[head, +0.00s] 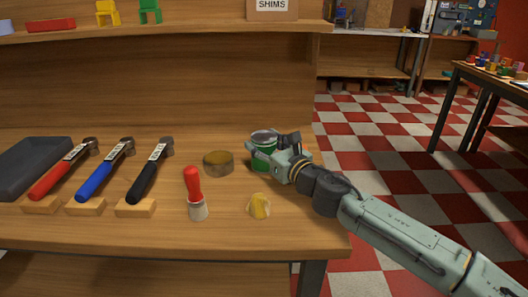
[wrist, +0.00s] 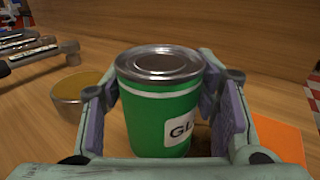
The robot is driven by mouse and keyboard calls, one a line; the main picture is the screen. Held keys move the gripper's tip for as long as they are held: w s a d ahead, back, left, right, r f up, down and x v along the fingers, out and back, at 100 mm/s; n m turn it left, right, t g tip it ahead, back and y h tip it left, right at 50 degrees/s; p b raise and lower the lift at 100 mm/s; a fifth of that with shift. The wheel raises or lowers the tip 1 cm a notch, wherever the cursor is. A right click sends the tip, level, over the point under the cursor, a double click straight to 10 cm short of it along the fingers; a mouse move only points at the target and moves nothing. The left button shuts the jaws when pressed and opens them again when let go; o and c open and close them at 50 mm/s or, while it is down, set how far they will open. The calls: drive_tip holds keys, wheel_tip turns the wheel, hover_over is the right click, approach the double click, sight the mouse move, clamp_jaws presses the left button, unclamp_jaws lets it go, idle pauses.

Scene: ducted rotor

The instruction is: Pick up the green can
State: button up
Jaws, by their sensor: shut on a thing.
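The green can (head: 262,158) stands upright near the right end of the wooden workbench in the head view. In the wrist view the can (wrist: 160,115) has a silver lid and a white label reading "GL". My gripper (head: 280,158) reaches it from the right, and in the wrist view its two padded fingers (wrist: 160,110) are on either side of the can, shut on it. The can's lower right side is hidden behind the gripper in the head view. I cannot tell whether its base is off the bench.
A round brown tin (head: 218,163) stands just left of the can. A red-handled brush (head: 195,193) and a yellow lump (head: 259,205) are in front. Hammers with red, blue and black (head: 150,172) handles lie to the left. A shelf (head: 200,33) runs above the bench.

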drive_tip(key=c, duration=0.8)
